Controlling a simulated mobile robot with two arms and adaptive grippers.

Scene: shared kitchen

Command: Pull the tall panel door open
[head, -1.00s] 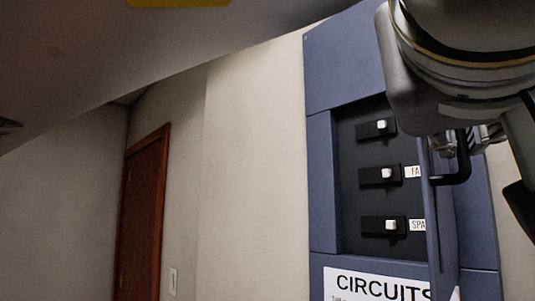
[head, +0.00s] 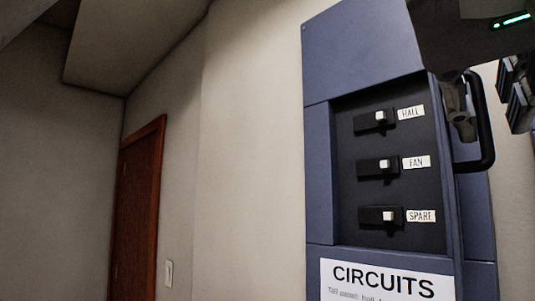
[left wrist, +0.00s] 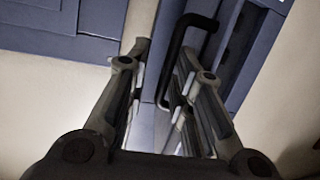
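The tall blue panel (head: 318,180) is on the wall at the right of the head view. Its door (head: 446,215) stands swung out at the right, nearly edge-on, so the dark recess shows. A black bar handle (head: 487,130) sticks out from the door's outer face. My left gripper (head: 488,98) is at the top right, with its fingers on either side of the handle. In the left wrist view the fingers (left wrist: 163,60) are apart, and the handle (left wrist: 178,48) passes between them, closer to the right finger. Contact cannot be told. My right gripper is not in view.
The recess holds three switches, labelled HALL (head: 378,121), FAN (head: 378,167) and SPARE (head: 382,216). A CIRCUITS sign (head: 384,281) is below. Bare wall (head: 250,170) lies left of the panel, then a light switch (head: 168,274) and a brown wooden door (head: 138,220).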

